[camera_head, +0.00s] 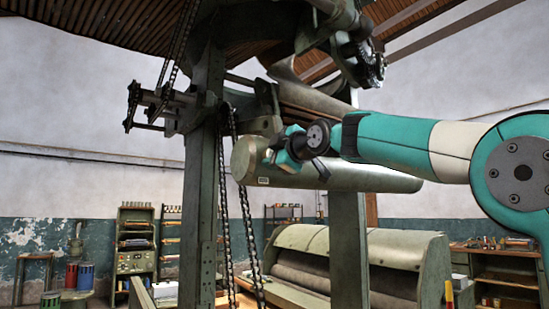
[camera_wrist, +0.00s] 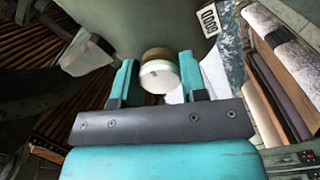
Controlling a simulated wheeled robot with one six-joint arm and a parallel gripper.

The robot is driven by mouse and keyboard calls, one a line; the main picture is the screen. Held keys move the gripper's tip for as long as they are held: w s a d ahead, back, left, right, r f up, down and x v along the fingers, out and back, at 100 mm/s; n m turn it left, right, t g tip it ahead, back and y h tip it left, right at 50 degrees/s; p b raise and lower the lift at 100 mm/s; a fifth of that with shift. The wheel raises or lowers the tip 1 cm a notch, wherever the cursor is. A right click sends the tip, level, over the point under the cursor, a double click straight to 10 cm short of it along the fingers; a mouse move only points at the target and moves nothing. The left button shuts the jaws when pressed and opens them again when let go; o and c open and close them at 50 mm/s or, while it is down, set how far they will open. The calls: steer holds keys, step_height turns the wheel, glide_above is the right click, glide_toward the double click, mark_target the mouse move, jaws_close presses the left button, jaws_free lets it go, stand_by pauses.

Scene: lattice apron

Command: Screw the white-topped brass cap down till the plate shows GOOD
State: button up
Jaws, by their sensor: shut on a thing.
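A small white plate (camera_wrist: 208,20) with dark characters sits on the cylinder just right of the cap. Its characters look like GOOD, but they are turned and small, so I cannot be sure. In the head view my gripper (camera_head: 284,152) is at the long cylinder (camera_head: 350,178); it hides the cap there. The plate (camera_head: 263,181) is too small to read.
A green post (camera_head: 203,190) with hanging chains (camera_head: 232,210) stands left of the cylinder. Gears (camera_head: 367,67) hang above my arm. A large roller machine (camera_head: 350,250) stands below and behind. Shelves (camera_head: 135,245) and drums (camera_head: 80,276) are at the far left.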

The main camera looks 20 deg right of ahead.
steer(key=shift+m, duration=0.3)
steer(key=o, duration=0.9)
steer(key=shift+s, duration=0.1)
steer(key=b+v, duration=0.7)
steer(key=v, duration=1)
steer(key=shift+s, duration=0.1)
